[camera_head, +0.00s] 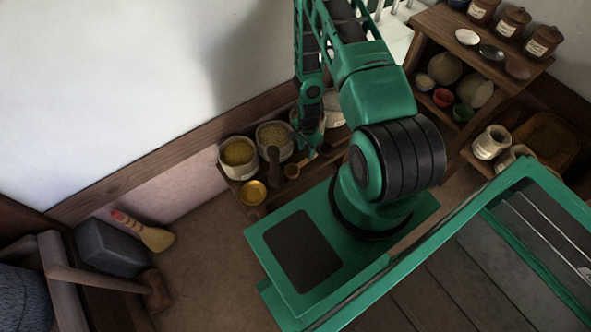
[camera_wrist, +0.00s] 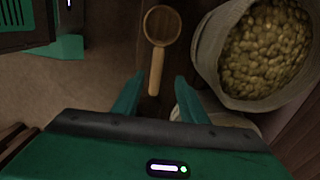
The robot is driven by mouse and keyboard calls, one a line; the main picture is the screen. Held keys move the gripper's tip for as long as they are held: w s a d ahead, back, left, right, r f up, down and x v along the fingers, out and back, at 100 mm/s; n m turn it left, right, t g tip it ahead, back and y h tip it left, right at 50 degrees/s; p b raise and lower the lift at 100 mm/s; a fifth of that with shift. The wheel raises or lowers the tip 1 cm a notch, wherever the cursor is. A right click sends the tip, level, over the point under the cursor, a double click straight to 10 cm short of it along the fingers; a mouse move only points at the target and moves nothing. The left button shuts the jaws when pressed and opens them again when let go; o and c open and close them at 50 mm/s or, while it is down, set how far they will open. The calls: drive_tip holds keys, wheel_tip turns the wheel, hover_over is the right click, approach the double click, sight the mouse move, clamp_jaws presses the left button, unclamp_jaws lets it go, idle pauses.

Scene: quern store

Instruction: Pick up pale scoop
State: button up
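The pale scoop (camera_wrist: 156,68) is light wood with a round bowl and a straight handle. It lies on a dark wooden surface in the wrist view, bowl away from me, handle toward me. My gripper (camera_wrist: 158,88) is open and empty. Its two green fingers stand either side of the handle's near end in the wrist picture; I cannot tell the height gap. In the head view my gripper (camera_head: 303,148) is above the shelf, mostly small and dark.
A sack of yellowish grains (camera_wrist: 265,50) stands close to the scoop's right. Shelves (camera_head: 425,55) with jars stand at right.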

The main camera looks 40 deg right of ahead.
sight(306, 160)
drive_tip(key=shift+s+a+f, duration=0.1)
drive_tip(key=shift+s+f, duration=0.05)
drive_tip(key=shift+f, duration=1.25)
drive_tip(key=shift+s+f, duration=0.15)
drive_tip(key=shift+f, duration=1.25)
clamp_jaws()
